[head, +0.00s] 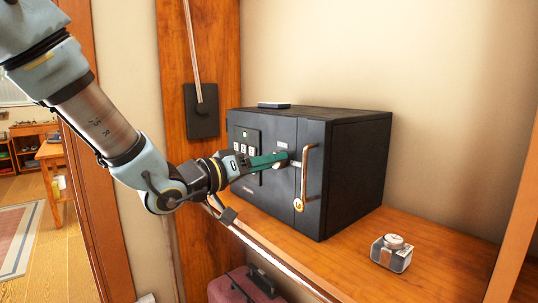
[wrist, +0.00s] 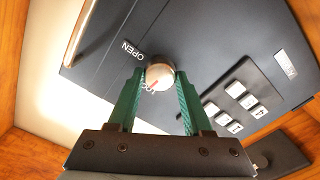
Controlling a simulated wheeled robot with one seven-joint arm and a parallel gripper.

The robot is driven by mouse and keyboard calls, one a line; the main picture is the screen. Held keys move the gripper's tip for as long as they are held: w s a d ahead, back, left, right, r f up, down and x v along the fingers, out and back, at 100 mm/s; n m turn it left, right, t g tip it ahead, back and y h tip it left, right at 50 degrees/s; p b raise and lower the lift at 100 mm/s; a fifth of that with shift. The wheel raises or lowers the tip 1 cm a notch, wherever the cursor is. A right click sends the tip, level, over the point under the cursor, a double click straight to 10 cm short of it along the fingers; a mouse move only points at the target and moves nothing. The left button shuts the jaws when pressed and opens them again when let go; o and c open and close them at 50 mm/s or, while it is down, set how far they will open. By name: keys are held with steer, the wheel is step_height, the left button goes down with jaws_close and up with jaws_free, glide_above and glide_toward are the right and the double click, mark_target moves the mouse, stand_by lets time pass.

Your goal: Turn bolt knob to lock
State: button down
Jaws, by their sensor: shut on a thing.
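A black safe (head: 355,165) stands on a wooden shelf. Its small silver bolt knob (wrist: 160,73) is on the front face, with an OPEN label (wrist: 133,50) beside it and a partly hidden label reading "LOC" close by. A red mark on the knob points down-left in the wrist view, toward the "LOC" label. My gripper (head: 278,160) reaches the safe front from the left. In the wrist view, its green fingers (wrist: 160,82) are shut on the knob, one on each side. The fingers hide most of the knob in the head view.
A curved door handle (head: 306,175) is just right of the knob. A keypad (wrist: 235,105) is on the front's other side. A flat dark item (head: 273,105) lies on the safe.

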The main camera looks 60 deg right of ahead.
steer(key=shift+n, duration=0.4)
steer(key=shift+c, duration=1.6)
jaws_free()
steer(key=shift+a, duration=0.1)
steer(key=b+v, duration=0.2)
steer(key=v, duration=0.8)
steer(key=shift+a+b, duration=0.3)
steer(key=shift+w, duration=0.1)
